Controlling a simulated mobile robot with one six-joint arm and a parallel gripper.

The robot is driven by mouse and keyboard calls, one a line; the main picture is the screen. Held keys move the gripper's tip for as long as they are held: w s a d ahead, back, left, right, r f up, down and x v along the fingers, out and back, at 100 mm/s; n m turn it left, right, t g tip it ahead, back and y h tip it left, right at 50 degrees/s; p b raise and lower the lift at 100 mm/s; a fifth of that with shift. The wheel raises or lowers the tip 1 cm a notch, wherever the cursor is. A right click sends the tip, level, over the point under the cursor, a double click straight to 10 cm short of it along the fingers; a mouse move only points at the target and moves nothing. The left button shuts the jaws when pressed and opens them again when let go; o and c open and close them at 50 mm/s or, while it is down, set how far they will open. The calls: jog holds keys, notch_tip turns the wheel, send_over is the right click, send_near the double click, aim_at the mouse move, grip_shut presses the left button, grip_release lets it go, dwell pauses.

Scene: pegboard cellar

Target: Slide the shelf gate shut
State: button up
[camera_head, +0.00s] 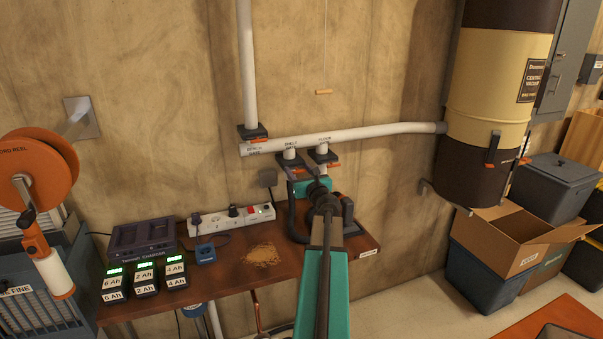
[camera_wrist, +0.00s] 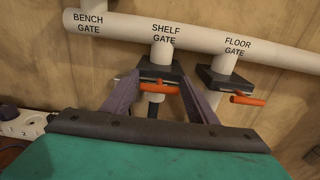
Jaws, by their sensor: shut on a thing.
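The shelf gate (camera_wrist: 174,72) is a dark block on a short white stub under the pipe label "SHELF GATE", in the middle of the wrist view. In the head view the shelf gate (camera_head: 290,158) is partly hidden by my arm. Its orange handle (camera_wrist: 159,88) lies across the front of the block. My gripper (camera_wrist: 160,86) has one finger at each side of this handle and is shut on it. My gripper (camera_head: 300,172) also shows small in the head view. How far the gate's slide is in is hard to tell.
The floor gate (camera_wrist: 233,80), with its own orange handle (camera_wrist: 247,100), is close on the right. The bench gate (camera_head: 252,132) is to the left. A white pipe (camera_head: 375,132) runs above. The bench (camera_head: 225,283) below holds chargers (camera_head: 142,236) and a power strip (camera_head: 233,219).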

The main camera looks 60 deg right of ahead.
jog(key=shift+d+r, duration=0.15)
jog(key=shift+r, duration=0.05)
jog(key=o, duration=1)
jog(key=shift+o, duration=1.2)
jog(key=shift+w+d+f, duration=0.1)
jog(key=shift+f, duration=0.05)
jog(key=shift+a, duration=0.2)
